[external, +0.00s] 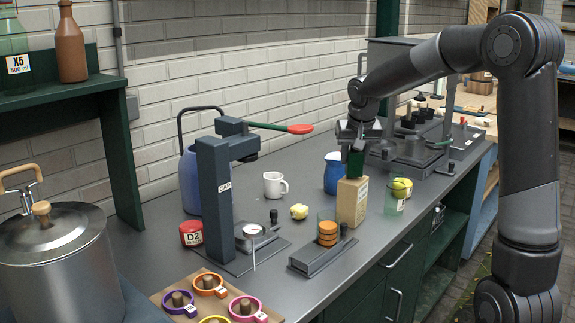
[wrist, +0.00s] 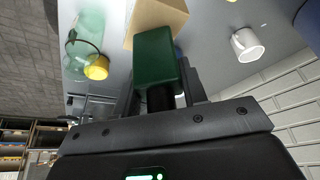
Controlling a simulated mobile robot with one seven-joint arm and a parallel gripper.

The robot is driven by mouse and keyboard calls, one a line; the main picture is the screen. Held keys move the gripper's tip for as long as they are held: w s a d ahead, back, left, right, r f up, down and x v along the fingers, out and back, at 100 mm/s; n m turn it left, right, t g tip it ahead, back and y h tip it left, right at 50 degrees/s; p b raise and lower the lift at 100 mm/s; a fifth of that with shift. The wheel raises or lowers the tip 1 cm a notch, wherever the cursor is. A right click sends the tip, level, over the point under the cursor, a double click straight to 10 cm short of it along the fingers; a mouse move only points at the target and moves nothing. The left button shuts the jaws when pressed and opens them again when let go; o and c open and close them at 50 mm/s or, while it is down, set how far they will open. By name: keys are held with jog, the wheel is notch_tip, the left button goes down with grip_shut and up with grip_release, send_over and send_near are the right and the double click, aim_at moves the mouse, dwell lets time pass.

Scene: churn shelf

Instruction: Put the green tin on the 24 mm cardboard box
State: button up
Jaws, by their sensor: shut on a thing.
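The green tin (external: 355,164) is a dark green block held in my gripper (external: 357,147). In the wrist view, the green tin (wrist: 155,58) fills the middle, with the dark fingers (wrist: 160,97) shut on it. The cardboard box (external: 351,204) is tan and stands upright on the grey counter, directly below the tin. Part of the cardboard box (wrist: 165,13) shows beyond the tin in the wrist view. The tin's lower end is at the box's top; I cannot tell whether they touch.
A blue jug (external: 333,174) stands behind the box. A white mug (external: 274,185) stands farther left.

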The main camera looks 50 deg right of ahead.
jog(key=shift+f, duration=0.3)
jog(key=shift+f, duration=0.2)
jog(key=o, duration=1)
jog(key=shift+o, duration=0.2)
